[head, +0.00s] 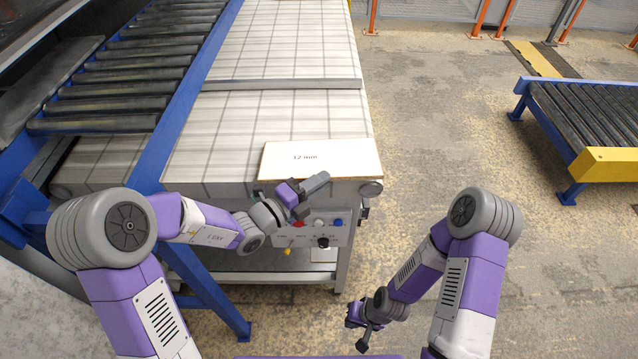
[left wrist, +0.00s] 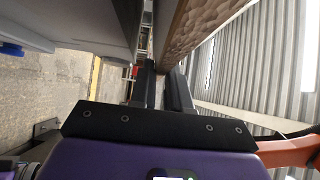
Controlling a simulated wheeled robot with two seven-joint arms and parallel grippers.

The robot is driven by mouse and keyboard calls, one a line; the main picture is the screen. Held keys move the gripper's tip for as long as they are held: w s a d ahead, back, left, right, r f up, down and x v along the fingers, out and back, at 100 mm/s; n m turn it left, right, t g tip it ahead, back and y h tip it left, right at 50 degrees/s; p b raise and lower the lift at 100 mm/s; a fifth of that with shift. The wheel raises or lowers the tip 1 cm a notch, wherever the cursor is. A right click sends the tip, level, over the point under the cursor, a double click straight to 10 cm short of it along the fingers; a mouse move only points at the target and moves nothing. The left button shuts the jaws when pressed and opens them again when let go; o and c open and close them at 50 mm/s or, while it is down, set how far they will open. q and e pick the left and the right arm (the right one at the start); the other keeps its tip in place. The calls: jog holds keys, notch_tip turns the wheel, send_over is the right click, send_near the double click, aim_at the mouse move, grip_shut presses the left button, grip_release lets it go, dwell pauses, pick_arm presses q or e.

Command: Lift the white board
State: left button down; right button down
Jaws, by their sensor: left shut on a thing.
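The white board (head: 330,157), marked "12 mm", lies at the near right end of the conveyor table, with its near edge by my left gripper. My left gripper (head: 316,184) is shut on the board's near edge. In the left wrist view the board's brown, rough edge (left wrist: 203,22) runs up from my left gripper's dark fingers (left wrist: 163,88). My right gripper (head: 361,335) hangs low over the floor, right of the table and apart from the board. Its jaw opening is too small to make out.
The table's pale checked belt (head: 225,130) stretches away behind the board, crossed by a metal bar (head: 285,84). A control panel (head: 312,229) with knobs sits below the board. A black roller conveyor (head: 590,110) stands at the right. Open floor (head: 455,130) lies between.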

pick_arm(q)
notch_tip(320, 180, up, 13)
jog(key=p, duration=0.8)
jog(key=shift+f+p, duration=0.15)
jog(key=shift+p, duration=0.2)
